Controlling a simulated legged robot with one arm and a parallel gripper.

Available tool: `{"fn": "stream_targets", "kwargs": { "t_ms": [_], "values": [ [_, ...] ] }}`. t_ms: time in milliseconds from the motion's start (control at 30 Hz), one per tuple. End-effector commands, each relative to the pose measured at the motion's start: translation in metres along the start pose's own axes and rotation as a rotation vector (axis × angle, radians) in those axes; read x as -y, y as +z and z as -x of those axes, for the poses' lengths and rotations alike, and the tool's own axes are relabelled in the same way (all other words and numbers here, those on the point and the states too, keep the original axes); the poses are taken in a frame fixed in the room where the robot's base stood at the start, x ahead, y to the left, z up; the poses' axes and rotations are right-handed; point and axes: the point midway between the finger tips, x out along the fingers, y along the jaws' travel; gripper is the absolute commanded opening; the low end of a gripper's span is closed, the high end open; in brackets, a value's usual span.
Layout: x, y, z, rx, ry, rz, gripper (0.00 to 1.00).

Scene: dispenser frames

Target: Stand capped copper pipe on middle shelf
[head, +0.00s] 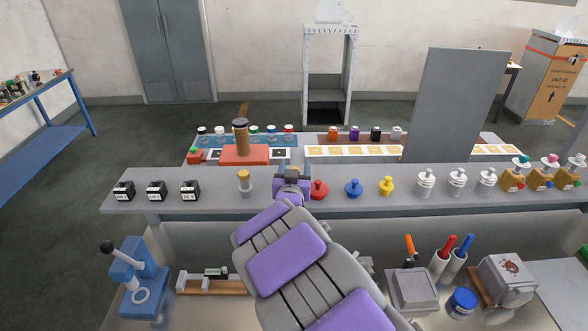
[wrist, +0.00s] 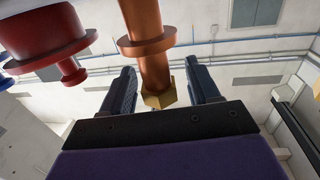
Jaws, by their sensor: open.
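A copper pipe (wrist: 152,68) with a wide collar and a hexagonal brass cap (wrist: 159,99) shows in the wrist view, its capped end between my fingers. My gripper (wrist: 160,70) is open, with a gap on both sides of the pipe. In the head view my gripper (head: 291,184) is at the long grey middle shelf (head: 215,197), just left of a red knobbed piece (head: 318,190). I cannot make out the copper pipe there; my gripper may hide it. What the pipe rests on is hidden.
A short brass-topped piece (head: 244,183) stands left of my gripper. Blue (head: 353,188) and yellow (head: 386,187) pieces stand to the right. A tall brown cylinder (head: 241,140) on a red base is behind. A grey panel (head: 455,105) rises at back right.

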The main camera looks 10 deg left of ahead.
Motion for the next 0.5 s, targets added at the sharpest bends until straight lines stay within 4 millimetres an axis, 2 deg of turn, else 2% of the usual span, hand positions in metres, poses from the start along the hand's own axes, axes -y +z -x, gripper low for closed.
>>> {"fn": "stream_targets", "kwargs": {
  "t_ms": [167, 267, 500],
  "values": [
    [0.001, -0.002, 0.007, 0.0, -0.001, 0.0, 0.61],
    [0.001, -0.002, 0.02, 0.001, -0.001, 0.002, 0.61],
    [0.001, -0.002, 0.064, 0.002, -0.003, 0.002, 0.61]
  ]
}}
